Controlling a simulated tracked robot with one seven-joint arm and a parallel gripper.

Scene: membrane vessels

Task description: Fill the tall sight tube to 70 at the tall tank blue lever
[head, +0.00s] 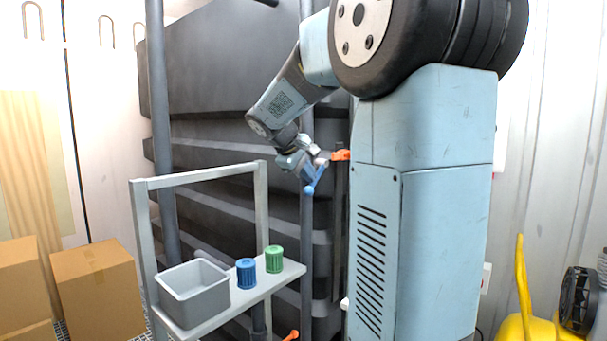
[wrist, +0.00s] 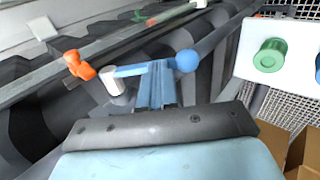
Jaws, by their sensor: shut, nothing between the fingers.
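The blue lever (head: 318,176) with a round blue ball end sits on the pipe in front of the dark tank (head: 230,80). In the wrist view the lever (wrist: 130,70) runs from a pale round hub to its ball (wrist: 186,60). My gripper (head: 306,168) is at the lever; in the wrist view its blue fingers (wrist: 158,82) are together and empty, against or just beside the lever bar. I cannot tell whether they touch. A long narrow strip (wrist: 110,45), seemingly the sight tube, bears a small red mark. Its level and numbers are unreadable; my column partly hides that area in the head view.
An orange fitting (wrist: 78,65) sits left of the lever hub. A grey shelf frame (head: 200,180) holds a grey bin (head: 190,298), a blue cap (head: 246,273) and a green cap (head: 274,259). Cardboard boxes (head: 98,290) stand left; a yellow object (head: 522,325) stands right.

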